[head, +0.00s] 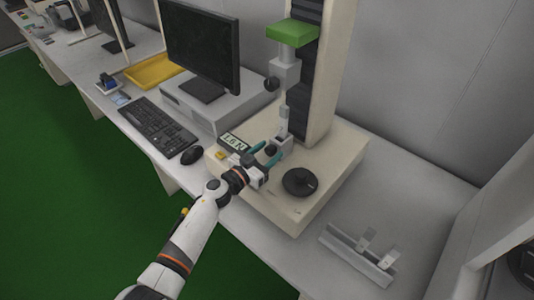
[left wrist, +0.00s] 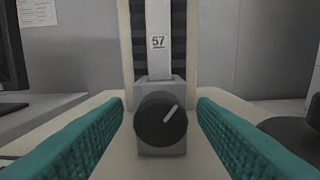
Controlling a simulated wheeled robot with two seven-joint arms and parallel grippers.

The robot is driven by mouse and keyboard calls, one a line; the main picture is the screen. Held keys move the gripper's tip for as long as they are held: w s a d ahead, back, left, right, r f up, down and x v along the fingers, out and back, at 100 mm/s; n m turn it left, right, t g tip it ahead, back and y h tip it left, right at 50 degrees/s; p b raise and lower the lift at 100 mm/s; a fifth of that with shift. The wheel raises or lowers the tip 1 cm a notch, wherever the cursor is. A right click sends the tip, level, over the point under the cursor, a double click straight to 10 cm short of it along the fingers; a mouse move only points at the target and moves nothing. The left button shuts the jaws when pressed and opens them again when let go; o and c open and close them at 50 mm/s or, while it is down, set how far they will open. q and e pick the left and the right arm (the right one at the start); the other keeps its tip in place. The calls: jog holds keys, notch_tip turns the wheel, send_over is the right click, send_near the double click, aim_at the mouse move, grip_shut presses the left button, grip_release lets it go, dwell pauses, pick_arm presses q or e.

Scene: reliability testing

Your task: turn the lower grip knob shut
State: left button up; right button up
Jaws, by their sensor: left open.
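The lower grip knob (left wrist: 161,119) is a round black knob with a pale pointer line, on the front of the grey lower grip (left wrist: 162,148). The line tilts to the upper right. It also shows small in the head view (head: 271,151). My left gripper (head: 266,154) is open, its teal fingers (left wrist: 160,130) spread left and right of the knob with gaps on both sides. A pale strip marked 57 (left wrist: 158,60) stands upright above the lower grip. My right gripper is not in view.
The upper grip has its own black knob (head: 272,84) under a green block (head: 292,32). A black round disc (head: 300,182) sits on the machine base (head: 335,172), right of the gripper. A display (head: 233,142) and a mouse (head: 192,154) lie to the left. A metal rack (head: 352,254) stands at the lower right.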

pick_arm(q)
jog(key=c, duration=1)
jog(key=shift+o, duration=0.2)
jog(key=shift+m, duration=2.1)
jog(key=o, duration=1)
jog(key=shift+c, duration=0.2)
jog(key=shift+s, duration=0.1)
jog(key=v, duration=1.2)
